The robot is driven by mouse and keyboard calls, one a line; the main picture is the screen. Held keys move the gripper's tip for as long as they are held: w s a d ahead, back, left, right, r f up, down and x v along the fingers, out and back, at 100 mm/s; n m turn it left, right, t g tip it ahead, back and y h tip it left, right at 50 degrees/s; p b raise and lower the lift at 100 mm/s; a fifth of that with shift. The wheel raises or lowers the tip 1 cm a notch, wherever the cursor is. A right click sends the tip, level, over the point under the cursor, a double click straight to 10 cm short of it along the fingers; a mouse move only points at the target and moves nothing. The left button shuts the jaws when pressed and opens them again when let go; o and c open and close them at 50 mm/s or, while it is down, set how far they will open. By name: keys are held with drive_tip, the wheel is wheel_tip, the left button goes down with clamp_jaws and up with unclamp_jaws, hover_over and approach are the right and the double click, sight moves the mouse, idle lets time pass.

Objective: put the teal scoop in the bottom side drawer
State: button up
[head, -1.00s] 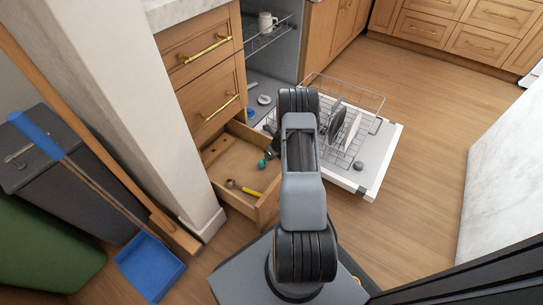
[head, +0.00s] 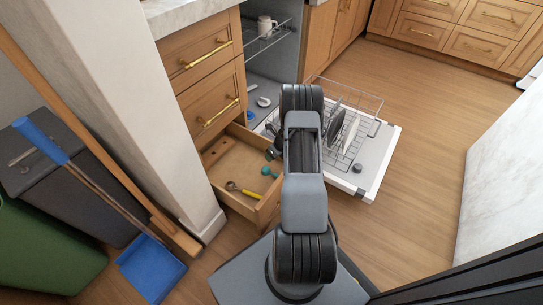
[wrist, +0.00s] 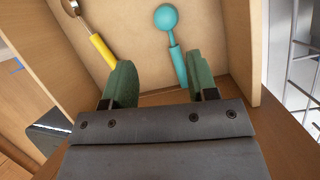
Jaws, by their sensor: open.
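The teal scoop (head: 268,171) lies in the open bottom side drawer (head: 237,211). In the wrist view the scoop (wrist: 167,19) rests on the drawer floor, its round bowl away from me and its handle toward my gripper. My gripper (wrist: 160,78) is open, with green finger pads on either side of the handle end. The scoop looks free of both fingers. In the head view my gripper (head: 273,153) is over the right part of the drawer, mostly hidden behind my arm.
A scoop with a yellow handle (head: 247,193) lies in the same drawer; it also shows in the wrist view (wrist: 101,48). The open dishwasher (head: 376,180) with its rack stands right of the drawer. A blue dustpan (head: 150,269) and a pillar (head: 130,100) are on the left.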

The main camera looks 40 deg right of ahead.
drive_tip(key=p+v, duration=0.3)
drive_tip(key=v, duration=0.5)
drive_tip(key=s+a+r+n+g, duration=0.1)
drive_tip(key=a+r+n, duration=1.65)
drive_tip(key=r, duration=0.25)
drive_tip(key=s+a+r+n+h, duration=0.1)
drive_tip(key=s+a+r+n, duration=0.3)
drive_tip(key=s+n, duration=0.3)
drive_tip(key=s+a+r+n, duration=0.5)
drive_tip(key=s+n, duration=0.3)
drive_tip(key=n, duration=0.2)
drive_tip(key=shift+a+g+h, duration=0.3)
drive_tip(key=shift+a+h, duration=0.1)
drive_tip(key=shift+a, duration=0.05)
drive_tip(key=shift+r, duration=0.15)
